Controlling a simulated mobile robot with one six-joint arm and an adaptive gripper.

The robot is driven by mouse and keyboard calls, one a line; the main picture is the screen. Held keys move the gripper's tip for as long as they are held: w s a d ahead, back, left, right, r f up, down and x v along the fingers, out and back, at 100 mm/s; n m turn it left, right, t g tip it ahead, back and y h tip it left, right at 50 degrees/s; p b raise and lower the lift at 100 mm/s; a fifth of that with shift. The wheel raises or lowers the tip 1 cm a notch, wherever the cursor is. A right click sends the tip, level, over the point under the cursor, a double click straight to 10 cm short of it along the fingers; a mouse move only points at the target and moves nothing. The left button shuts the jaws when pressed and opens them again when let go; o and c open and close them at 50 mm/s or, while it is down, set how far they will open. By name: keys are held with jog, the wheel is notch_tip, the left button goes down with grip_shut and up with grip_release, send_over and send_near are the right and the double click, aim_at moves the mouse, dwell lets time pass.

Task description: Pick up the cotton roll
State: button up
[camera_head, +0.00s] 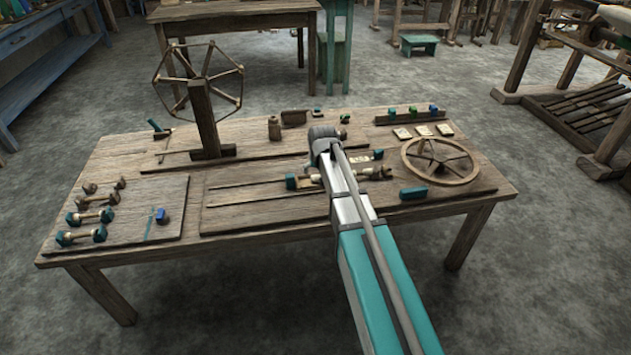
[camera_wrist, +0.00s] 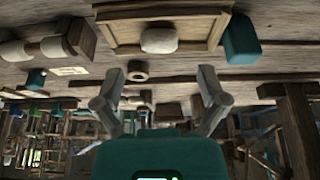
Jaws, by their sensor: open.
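My gripper (camera_wrist: 160,76) is open and empty in the wrist view, its two fingers apart above the table. A pale, rounded cotton piece (camera_wrist: 158,40) lies in a wooden tray-like holder (camera_wrist: 215,34) beyond the fingertips. A pale roll with wooden ends (camera_wrist: 42,48) lies to the left in the wrist view; it also shows right of my arm in the head view (camera_head: 366,173). I cannot tell for sure which of these is the cotton roll. Neither is between the fingers. In the head view my arm hides the fingers and part of the holder.
A teal end piece (camera_wrist: 240,40) adjoins the holder, and a small dark ring (camera_wrist: 138,70) lies near the fingers. Several spools lie left. The front strip is clear.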

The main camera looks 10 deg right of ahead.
aim_at(316, 176)
jog(key=shift+f, duration=0.1)
jog(key=shift+w+b+x, duration=0.2)
jog(key=shift+b+x, duration=2.15)
jog(key=shift+x, duration=0.15)
jog(key=c, duration=0.8)
